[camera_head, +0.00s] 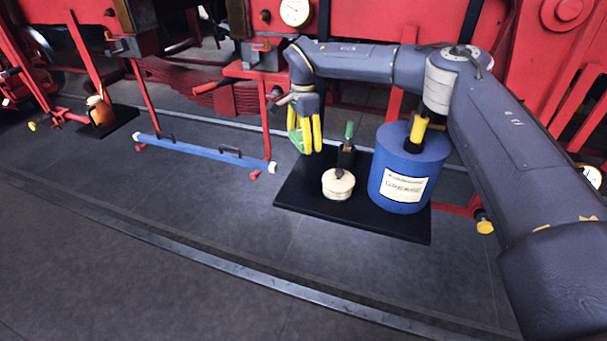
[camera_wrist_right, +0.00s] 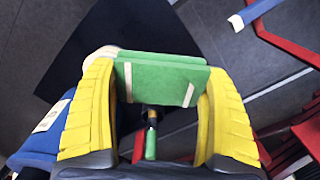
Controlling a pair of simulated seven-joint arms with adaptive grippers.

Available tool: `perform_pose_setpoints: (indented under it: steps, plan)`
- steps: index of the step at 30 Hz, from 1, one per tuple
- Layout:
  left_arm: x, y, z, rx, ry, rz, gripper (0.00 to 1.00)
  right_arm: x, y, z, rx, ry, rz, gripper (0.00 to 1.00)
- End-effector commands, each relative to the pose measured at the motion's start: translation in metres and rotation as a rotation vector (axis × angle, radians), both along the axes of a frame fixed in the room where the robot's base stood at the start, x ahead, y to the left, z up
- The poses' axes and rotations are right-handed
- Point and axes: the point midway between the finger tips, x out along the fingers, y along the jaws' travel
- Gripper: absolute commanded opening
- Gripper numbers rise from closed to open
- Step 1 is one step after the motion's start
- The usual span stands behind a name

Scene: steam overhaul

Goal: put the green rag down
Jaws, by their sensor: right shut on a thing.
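My right gripper (camera_head: 304,135) hangs with yellow fingers pointing down over the back left part of a black mat (camera_head: 400,228). It is shut on the green rag (camera_head: 296,140), which sits between the fingers. In the right wrist view the rag (camera_wrist_right: 165,75) is a folded green pad with pale stripes, gripped at both sides by the yellow fingers (camera_wrist_right: 160,110). The rag appears to be held above the floor, clear of the mat. My left gripper is not in view.
A cream round tin (camera_head: 338,185), a green-topped dark tool (camera_head: 348,138) and a large blue canister (camera_head: 404,165) stand on the mat, right of the gripper. The mat's front left part is bare. A blue bar (camera_head: 200,149) lies to the left before red machinery.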

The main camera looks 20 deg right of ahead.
Motion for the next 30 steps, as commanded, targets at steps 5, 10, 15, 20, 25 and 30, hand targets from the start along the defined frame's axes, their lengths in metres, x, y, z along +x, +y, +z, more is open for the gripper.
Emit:
perform_pose_setpoints:
  steps: [5, 10, 15, 20, 25, 30]
  plan:
    - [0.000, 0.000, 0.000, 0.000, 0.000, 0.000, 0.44, 0.000, 0.000, -0.041, 0.001, 0.001, 0.001, 0.54]
    - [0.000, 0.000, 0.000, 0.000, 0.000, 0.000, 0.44, 0.000, 0.000, -0.071, 0.001, 0.001, 0.001, 0.54]
    - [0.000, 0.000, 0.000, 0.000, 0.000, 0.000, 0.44, 0.000, 0.000, -0.088, 0.000, -0.002, 0.001, 0.54]
    - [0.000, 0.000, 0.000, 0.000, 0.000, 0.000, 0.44, 0.001, 0.000, -0.093, 0.001, -0.002, 0.001, 0.54]
    - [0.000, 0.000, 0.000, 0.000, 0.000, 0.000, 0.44, 0.000, 0.000, -0.103, 0.001, 0.001, 0.001, 0.54]
    - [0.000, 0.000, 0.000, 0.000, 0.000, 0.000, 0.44, 0.000, 0.000, -0.124, 0.001, 0.001, 0.002, 0.54]
